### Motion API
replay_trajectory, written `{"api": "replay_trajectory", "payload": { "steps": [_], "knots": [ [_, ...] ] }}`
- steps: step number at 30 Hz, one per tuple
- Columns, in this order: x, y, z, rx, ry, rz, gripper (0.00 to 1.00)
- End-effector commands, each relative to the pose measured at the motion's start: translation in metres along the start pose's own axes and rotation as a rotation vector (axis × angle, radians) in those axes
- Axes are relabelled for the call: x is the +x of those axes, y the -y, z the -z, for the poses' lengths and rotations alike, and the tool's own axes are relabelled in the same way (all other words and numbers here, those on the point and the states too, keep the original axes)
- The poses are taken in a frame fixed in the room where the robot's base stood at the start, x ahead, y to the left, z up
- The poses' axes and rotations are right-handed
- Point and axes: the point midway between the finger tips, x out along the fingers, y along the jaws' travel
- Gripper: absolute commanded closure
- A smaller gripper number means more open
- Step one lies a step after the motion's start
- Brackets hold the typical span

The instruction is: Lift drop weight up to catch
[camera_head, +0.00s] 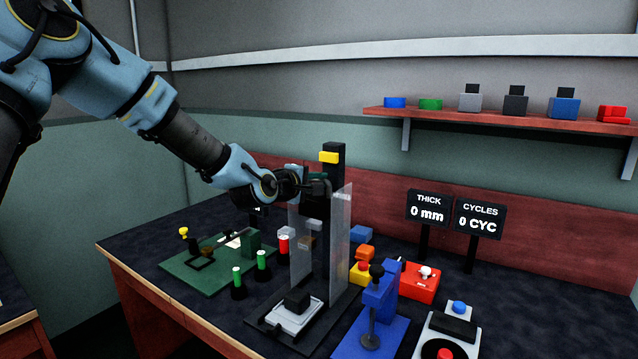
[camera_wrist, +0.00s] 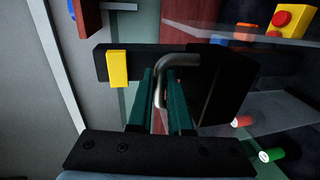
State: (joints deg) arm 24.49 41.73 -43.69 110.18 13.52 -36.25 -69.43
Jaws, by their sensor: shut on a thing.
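The drop tower has a black column (camera_head: 334,160) with a yellow catch (camera_head: 329,157) near its top and clear side panels (camera_head: 340,230). The catch also shows in the wrist view (camera_wrist: 118,68), left of my fingers. The black drop weight (camera_wrist: 226,85) has a bent metal handle (camera_wrist: 162,72). My gripper (camera_wrist: 160,95) is shut on this handle, its green fingers on both sides of it. In the head view my gripper (camera_head: 318,188) is high between the panels, a little below the catch. My gripper partly hides the weight there.
The tower's base (camera_head: 264,322) carries a black block (camera_head: 297,300) on a light plate. A green board (camera_head: 205,282) lies to the left and a blue press (camera_head: 378,300) to the right. A shelf (camera_head: 440,114) hangs behind.

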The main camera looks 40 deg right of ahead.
Motion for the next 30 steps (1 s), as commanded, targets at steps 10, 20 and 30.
{"api": "replay_trajectory", "payload": {
  "steps": [10, 20, 30],
  "knots": [
    [0.0, -0.007, 0.001, 0.004, -0.004, -0.014, 0.53],
    [-0.008, -0.005, 0.001, 0.004, -0.003, -0.011, 0.53],
    [-0.072, -0.003, 0.002, 0.005, -0.006, -0.011, 0.53]
  ]
}}
